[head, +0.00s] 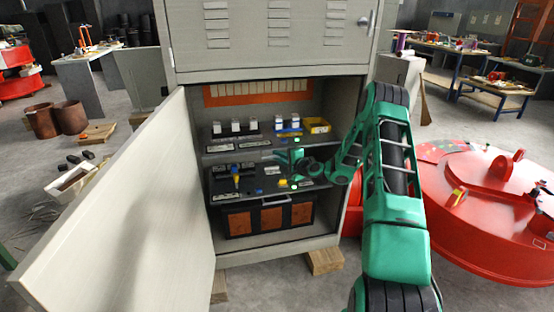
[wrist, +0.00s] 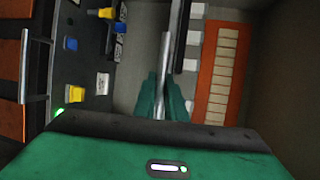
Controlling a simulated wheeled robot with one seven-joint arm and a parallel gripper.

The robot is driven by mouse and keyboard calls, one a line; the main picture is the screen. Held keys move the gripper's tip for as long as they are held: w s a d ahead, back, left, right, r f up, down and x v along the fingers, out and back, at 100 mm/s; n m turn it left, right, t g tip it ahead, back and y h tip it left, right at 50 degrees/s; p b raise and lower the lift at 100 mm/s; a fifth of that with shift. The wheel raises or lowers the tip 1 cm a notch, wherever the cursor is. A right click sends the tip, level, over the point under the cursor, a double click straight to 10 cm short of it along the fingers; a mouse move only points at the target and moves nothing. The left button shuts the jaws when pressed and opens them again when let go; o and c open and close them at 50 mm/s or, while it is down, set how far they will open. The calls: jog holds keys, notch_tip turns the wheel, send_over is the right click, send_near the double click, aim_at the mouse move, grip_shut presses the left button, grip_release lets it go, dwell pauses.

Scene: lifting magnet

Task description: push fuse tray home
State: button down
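The fuse tray, which I take to be the dark upper shelf (head: 223,149) inside the open cabinet, carries white blocks (head: 235,127) and a yellow one (head: 316,125). My gripper (head: 290,160) is at the right part of the cabinet opening, just below this shelf's front edge. In the wrist view, its two green fingers (wrist: 163,92) are close together, with a thin grey bar (wrist: 166,62) running between or behind them. I cannot tell whether they touch or grip the bar. The wrist view shows white blocks (wrist: 191,65) beside it.
The cabinet door (head: 130,200) stands open at the left. A lower dark panel (head: 262,186) holds blue and yellow parts, above an orange-panelled black box (head: 270,217). A big red magnet (head: 485,215) lies on the right. My arm passes the cabinet's right side.

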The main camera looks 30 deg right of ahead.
jog(key=shift+w+d+f, duration=0.15)
jog(key=shift+w+d, duration=0.1)
jog(key=shift+w, duration=0.4)
jog(key=c, duration=1.8)
grip_release()
jog(key=v, duration=1)
jog(key=shift+s, duration=0.35)
